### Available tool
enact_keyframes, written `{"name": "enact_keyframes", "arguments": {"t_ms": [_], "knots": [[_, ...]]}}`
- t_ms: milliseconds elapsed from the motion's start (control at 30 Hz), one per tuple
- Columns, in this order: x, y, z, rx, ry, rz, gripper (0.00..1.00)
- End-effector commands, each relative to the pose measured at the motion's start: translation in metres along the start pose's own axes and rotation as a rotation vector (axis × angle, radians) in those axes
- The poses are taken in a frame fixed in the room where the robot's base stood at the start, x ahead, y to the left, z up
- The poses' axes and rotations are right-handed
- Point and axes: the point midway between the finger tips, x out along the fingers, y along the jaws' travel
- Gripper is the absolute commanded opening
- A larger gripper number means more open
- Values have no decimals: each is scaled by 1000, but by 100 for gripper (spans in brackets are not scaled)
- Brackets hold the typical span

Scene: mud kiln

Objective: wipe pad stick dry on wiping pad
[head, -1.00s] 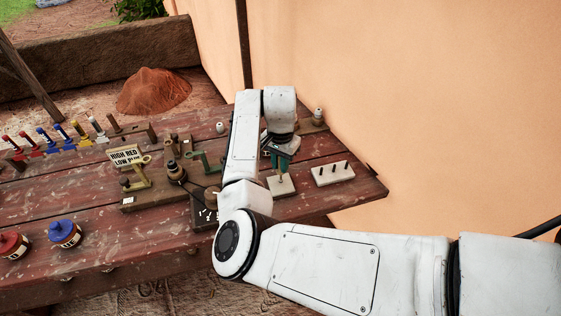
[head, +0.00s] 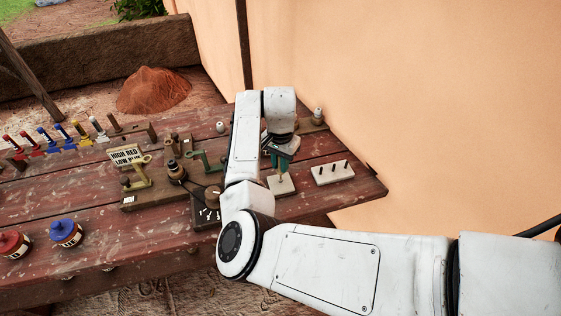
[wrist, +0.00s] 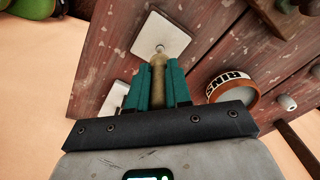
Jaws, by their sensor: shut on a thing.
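My gripper (head: 279,161) has teal fingers, shut on the tan pad stick (wrist: 158,75). The stick points down, with its pale tip over the white square wiping pad (head: 289,188). The fingers hide much of the stick's sides.
A white block with dark pegs (head: 332,174) lies right of the pad. A lettered round cup (wrist: 233,87) stands near the gripper in the wrist view. Stands and a sign (head: 126,156) are left of my arm. The orange wall (head: 440,120) is close on the right.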

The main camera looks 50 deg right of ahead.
Motion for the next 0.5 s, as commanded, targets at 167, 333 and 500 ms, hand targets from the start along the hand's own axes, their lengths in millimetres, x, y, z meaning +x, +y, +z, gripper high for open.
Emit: {"name": "enact_keyframes", "arguments": {"t_ms": [167, 333, 500], "knots": [[2, 0, 0, 0, 0, 0, 0], [4, 0, 0, 0, 0, 0, 0], [6, 0, 0, 0, 0, 0, 0]]}}
